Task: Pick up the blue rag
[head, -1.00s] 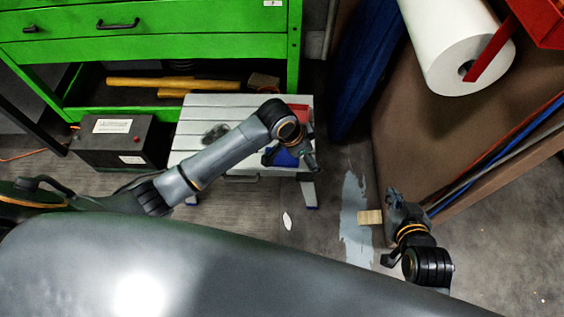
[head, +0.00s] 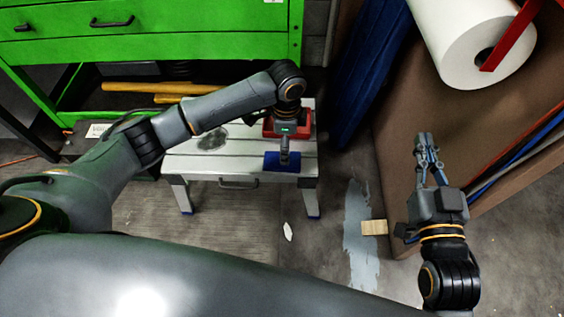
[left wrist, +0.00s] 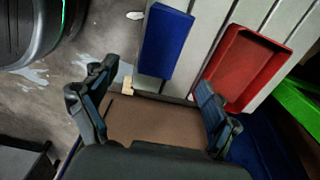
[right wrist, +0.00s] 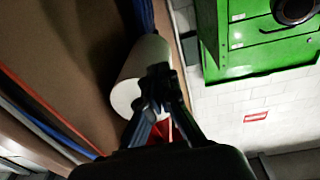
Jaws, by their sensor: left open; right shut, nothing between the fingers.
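The blue rag (head: 272,161) is a flat, folded rectangle on the front right of the white slatted bench (head: 205,165). In the left wrist view the blue rag (left wrist: 166,45) lies beyond the fingertips, beside a red tray (left wrist: 245,70). My left gripper (head: 284,155) is above the bench and overlaps the rag in the head view. In the left wrist view my left gripper (left wrist: 152,97) is open with nothing between its fingers. My right gripper (head: 427,150) is raised by the brown board at the right, shut and empty; it also shows in the right wrist view (right wrist: 158,85).
A green drawer cabinet (head: 180,45) stands behind the bench. A big blue rolled or draped item (head: 362,60) stands right of the bench. A white paper roll (head: 455,50) hangs at the upper right. A small wooden block (head: 374,227) sits by the board (head: 400,150).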

